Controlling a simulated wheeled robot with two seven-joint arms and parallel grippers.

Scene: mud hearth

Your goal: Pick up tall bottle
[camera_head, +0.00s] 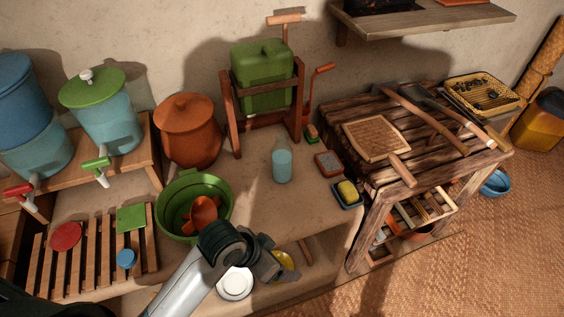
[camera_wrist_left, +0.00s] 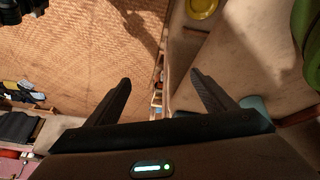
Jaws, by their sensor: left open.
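The tall bottle (camera_head: 282,162) is clear with pale blue contents. It stands upright on the clay counter, in front of the green jerrycan. My left gripper (camera_head: 284,258) is over the counter's front edge, nearer to me than the bottle and apart from it. In the left wrist view my left gripper (camera_wrist_left: 165,88) is open, with nothing between its fingers. A pale teal patch (camera_wrist_left: 252,103) beside the right finger may be part of the bottle, but I cannot tell. My right gripper is not in view.
A green basin (camera_head: 226,190) with an orange vessel stands left of the bottle. A soap dish (camera_head: 347,203) with yellow soap lies to its right. A white plate (camera_head: 235,284) is below my arm. Behind the bottle is the green jerrycan (camera_head: 262,75) in a wooden frame.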

